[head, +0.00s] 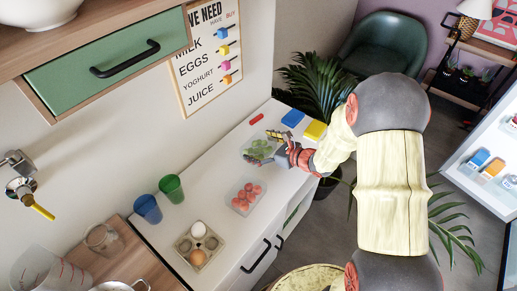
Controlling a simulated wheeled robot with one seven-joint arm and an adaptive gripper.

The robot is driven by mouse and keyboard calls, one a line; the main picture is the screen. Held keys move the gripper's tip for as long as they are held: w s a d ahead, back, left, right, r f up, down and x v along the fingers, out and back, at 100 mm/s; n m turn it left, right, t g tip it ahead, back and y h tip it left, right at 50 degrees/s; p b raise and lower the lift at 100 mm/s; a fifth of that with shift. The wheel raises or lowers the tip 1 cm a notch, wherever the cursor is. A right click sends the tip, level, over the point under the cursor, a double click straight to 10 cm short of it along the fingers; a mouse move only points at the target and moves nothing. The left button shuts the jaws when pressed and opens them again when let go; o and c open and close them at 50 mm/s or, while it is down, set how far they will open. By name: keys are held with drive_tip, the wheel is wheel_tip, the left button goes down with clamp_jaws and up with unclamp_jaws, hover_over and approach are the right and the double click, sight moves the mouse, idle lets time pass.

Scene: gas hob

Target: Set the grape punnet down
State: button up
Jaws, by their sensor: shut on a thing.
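The grape punnet (258,150) is a clear box with green grapes, over the white counter in the middle of the head view. My gripper (277,139) is shut on its right edge, coming from the right. The fingertips are small and partly hidden against the punnet. I cannot tell whether the punnet touches the counter or is held just above it.
A punnet of red fruit (246,197) stands nearer on the white counter (205,163). An egg carton (199,246), a green cup (172,188) and a blue cup (148,208) are at the left. A blue box (292,118), yellow box (315,130) and red item (257,119) lie behind.

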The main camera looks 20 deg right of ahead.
drive_tip(key=shift+r, duration=0.15)
drive_tip(key=shift+f, duration=0.2)
drive_tip(key=o, duration=1)
drive_tip(key=shift+c, duration=0.2)
drive_tip(key=shift+o, duration=0.3)
drive_tip(key=shift+r, duration=0.1)
